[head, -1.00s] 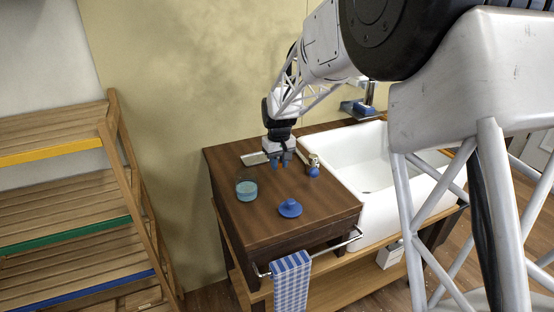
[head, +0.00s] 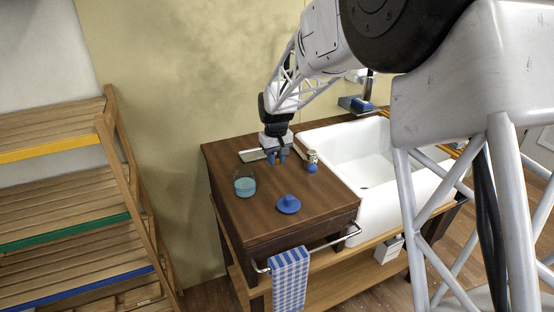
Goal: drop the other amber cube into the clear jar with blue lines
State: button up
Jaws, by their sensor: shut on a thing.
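My gripper (head: 277,159) points down over the back part of the dark wooden top, behind the jar and to its right. The clear jar (head: 245,187) stands upright and open on the left of the top, with a bluish tint. Blue lines on it cannot be told apart at this size.
A blue lid-like disc with a knob (head: 288,205) lies right of the jar. A small metallic and blue item (head: 312,162) stands right of my gripper. A flat pale tray (head: 252,155) lies behind. The white sink (head: 345,160) is at right, wooden shelves (head: 70,220) at left.

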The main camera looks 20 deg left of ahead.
jog(key=s+a+r, duration=0.2)
jog(key=s+r, duration=0.3)
jog(key=r, duration=0.1)
jog(key=s+a+r, duration=0.2)
jog(key=s+r, duration=0.3)
jog(key=r, duration=0.2)
jog(key=shift+a+r, duration=0.3)
jog(key=shift+s, duration=0.1)
jog(key=shift+f, duration=0.2)
jog(key=shift+f, duration=2.8)
jog(key=o, duration=1)
jog(key=shift+r, duration=0.1)
